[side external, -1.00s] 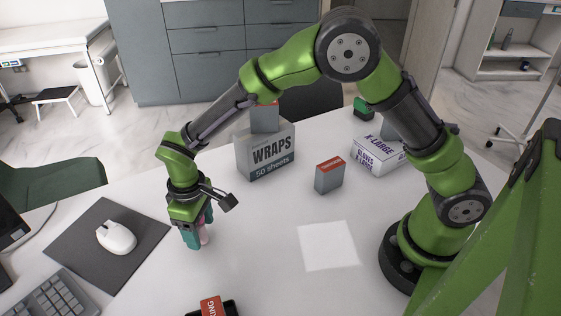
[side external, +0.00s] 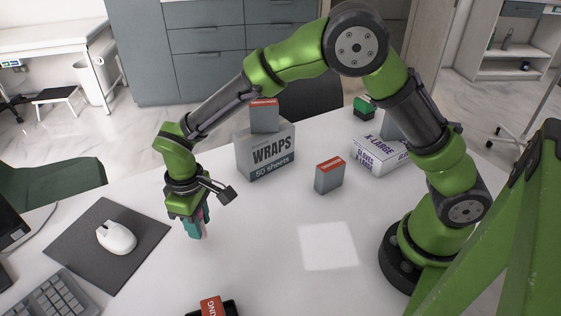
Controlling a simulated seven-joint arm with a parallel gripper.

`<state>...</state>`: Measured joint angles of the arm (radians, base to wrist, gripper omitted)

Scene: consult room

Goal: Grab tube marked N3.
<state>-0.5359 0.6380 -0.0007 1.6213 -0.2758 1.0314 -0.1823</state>
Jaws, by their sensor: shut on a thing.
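My gripper (side external: 195,230) points down over the white table, to the right of the mouse pad. Its teal fingers are shut on a small pink tube-like thing (side external: 206,213), which shows only as a sliver beside the fingers. The rest of it is hidden by the fingers. No N3 mark can be read on it from here. The gap between the fingertips and the tabletop is hard to judge in this view.
A dark mouse pad (side external: 82,252) with a white mouse (side external: 116,237) lies at left.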

